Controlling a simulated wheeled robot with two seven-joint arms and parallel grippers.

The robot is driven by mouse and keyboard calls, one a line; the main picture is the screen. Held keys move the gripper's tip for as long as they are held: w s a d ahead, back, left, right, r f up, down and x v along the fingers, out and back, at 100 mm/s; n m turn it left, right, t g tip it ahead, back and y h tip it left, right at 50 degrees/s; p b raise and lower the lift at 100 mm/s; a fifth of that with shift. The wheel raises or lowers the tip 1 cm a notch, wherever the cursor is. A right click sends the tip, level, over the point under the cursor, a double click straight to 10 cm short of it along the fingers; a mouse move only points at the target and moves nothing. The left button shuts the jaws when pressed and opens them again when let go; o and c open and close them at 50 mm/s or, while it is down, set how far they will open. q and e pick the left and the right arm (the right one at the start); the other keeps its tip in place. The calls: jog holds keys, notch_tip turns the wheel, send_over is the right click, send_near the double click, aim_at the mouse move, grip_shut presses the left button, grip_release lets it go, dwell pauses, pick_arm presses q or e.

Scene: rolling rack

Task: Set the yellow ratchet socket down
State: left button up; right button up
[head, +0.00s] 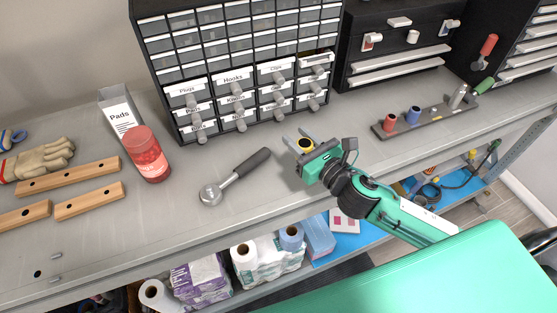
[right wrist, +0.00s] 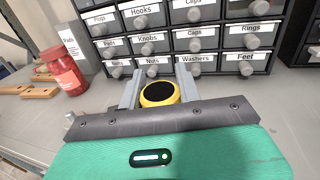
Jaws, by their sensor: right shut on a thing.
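The yellow ratchet socket (head: 306,146) is a short yellow cylinder with a black top. My right gripper (head: 300,143) is shut on it, in front of the drawer cabinet and over the grey workbench (head: 235,220). In the right wrist view the socket (right wrist: 159,93) sits upright between the two grey fingers (right wrist: 159,88). I cannot tell whether its underside touches the bench. A ratchet (head: 234,177) with a dark handle and round metal head lies on the bench to the left of the gripper. My left gripper is not in view.
The labelled drawer cabinet (head: 240,75) stands close behind the gripper. A red jar (head: 147,154) and a Pads box (head: 120,109) are at left, with wooden bars (head: 90,201). A dark holder tray (head: 430,122) is at right. Bench around the ratchet is clear.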

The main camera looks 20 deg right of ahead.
jog(key=w+d+r+n+y, duration=0.1)
jog(key=w+d+r, duration=0.35)
jog(key=d, duration=0.25)
jog(key=w+d+r, duration=0.3)
jog(key=d+r, duration=0.3)
jog(key=d, duration=0.2)
jog(key=shift+g, duration=0.3)
notch_tip(320, 180, down, 15)
jog(key=b, duration=0.4)
jog(key=shift+w+f, duration=0.1)
jog(key=shift+f, duration=0.1)
pick_arm(q)
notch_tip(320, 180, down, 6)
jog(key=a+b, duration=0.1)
jog(key=b, duration=0.1)
pick_arm(e)
jog(key=shift+f, duration=1.95)
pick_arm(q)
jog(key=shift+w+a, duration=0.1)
